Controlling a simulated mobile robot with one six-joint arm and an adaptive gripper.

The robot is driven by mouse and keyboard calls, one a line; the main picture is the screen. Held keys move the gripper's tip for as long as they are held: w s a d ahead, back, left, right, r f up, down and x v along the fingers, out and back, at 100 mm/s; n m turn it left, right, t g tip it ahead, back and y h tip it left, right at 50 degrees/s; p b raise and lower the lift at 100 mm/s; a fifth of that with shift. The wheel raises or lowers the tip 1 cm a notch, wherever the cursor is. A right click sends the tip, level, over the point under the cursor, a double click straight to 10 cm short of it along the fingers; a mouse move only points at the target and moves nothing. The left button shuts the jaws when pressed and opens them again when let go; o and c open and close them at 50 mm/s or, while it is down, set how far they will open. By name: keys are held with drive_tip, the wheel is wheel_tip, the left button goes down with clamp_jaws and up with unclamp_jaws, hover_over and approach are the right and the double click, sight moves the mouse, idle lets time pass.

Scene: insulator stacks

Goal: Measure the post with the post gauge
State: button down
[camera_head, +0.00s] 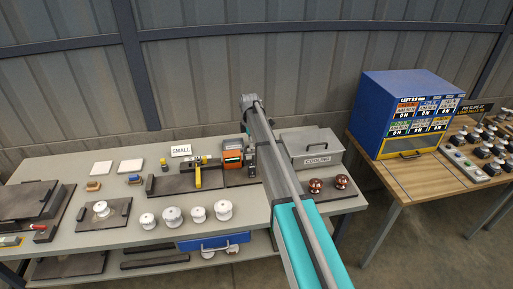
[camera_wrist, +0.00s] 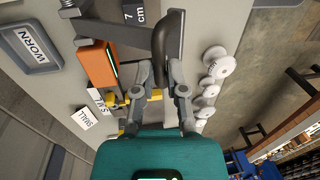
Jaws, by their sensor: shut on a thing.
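My gripper (camera_wrist: 161,72) is shut on a dark grey tool (camera_wrist: 172,32) with a curved handle, seen in the wrist view. The tool has a straight grey bar with a screw-like end at upper left; it may be the post gauge, but I cannot tell for sure. In the head view my gripper (camera_head: 251,160) is low over the bench beside an orange box (camera_head: 232,150), which also shows in the wrist view (camera_wrist: 97,64). Several white posts (camera_head: 172,215) stand along the front; which one is meant is unclear.
A grey box marked COOLING (camera_head: 312,158) stands right of my gripper, with two copper-coloured pieces (camera_head: 315,186) in front. A blue display cabinet (camera_head: 405,110) is on the wooden table. A WORN tray (camera_wrist: 32,50) shows in the wrist view.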

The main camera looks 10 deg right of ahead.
drive_tip(key=w+r+g, duration=0.1)
drive_tip(key=w, duration=1.6)
drive_tip(key=shift+w, duration=0.15)
drive_tip(key=shift+w+r, duration=0.15)
drive_tip(key=c, duration=0.7)
unclamp_jaws()
drive_tip(key=shift+w+d+f, duration=0.1)
drive_tip(key=shift+w+f, duration=0.1)
drive_tip(key=shift+s+g, duration=0.15)
drive_tip(key=shift+g, duration=0.15)
drive_tip(key=shift+r+p, duration=0.1)
drive_tip(key=shift+p, duration=0.2)
